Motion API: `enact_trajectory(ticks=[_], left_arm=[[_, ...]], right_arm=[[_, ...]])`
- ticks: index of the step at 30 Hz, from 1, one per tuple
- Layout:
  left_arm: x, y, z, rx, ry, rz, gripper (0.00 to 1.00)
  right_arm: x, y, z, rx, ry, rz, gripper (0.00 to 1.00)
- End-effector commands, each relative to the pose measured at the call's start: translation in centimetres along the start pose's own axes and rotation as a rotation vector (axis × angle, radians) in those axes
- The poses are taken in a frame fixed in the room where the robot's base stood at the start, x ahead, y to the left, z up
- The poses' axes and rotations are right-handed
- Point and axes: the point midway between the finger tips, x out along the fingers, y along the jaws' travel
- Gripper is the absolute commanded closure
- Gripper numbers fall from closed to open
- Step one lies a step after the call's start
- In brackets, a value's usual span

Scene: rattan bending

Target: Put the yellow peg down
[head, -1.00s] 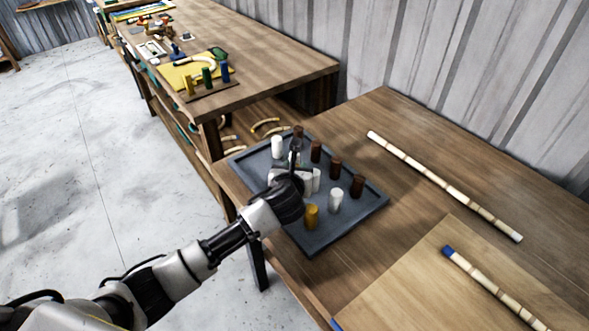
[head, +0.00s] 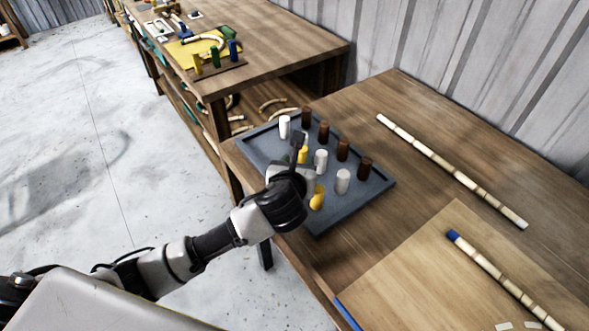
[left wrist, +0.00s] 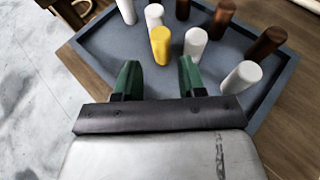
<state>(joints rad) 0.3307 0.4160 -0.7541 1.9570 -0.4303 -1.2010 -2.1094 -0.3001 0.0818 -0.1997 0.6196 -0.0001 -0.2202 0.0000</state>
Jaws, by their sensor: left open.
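A yellow peg (head: 303,155) stands upright on the blue-grey tray (head: 347,212), partly hidden by my left gripper in the head view. It stands clear just beyond my fingertips in the left wrist view (left wrist: 160,46). My left gripper (left wrist: 158,72) has its two green fingers spread apart with nothing between them; its hand (head: 285,196) is over the tray's near side. A second yellow peg (head: 317,199) is by the hand, near the tray's front edge. My right gripper is out of view.
White pegs (head: 342,181) and brown pegs (head: 364,168) stand close around on the tray. A segmented rattan rod (head: 450,168) lies to the right, and a blue-ended one (head: 500,280) lies on a lighter board. Another bench (head: 290,55) is behind.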

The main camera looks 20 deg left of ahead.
Motion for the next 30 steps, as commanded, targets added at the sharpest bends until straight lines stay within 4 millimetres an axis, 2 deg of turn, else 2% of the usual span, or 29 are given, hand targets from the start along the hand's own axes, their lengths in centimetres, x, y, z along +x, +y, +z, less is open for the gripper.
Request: enact_trajectory(ticks=[3,7,21,23,26,30], left_arm=[[-1.8,-0.1,0.0,0.001,-0.001,-0.002,0.59],[-2.9,0.0,0.0,0.001,0.0,-0.001,0.59],[-3.5,0.0,-0.3,-0.037,0.013,0.0,0.59],[-3.8,0.2,-0.9,-0.106,0.037,0.003,0.59],[-4.7,0.6,-2.5,-0.312,0.104,0.017,0.59],[-7.0,1.7,-6.0,-0.767,0.244,0.096,0.59]], right_arm=[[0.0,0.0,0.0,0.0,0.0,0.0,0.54],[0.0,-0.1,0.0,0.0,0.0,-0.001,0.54],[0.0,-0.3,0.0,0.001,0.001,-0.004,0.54],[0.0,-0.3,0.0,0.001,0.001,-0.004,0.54],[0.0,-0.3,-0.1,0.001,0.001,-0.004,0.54],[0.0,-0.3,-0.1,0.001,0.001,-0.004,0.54]])
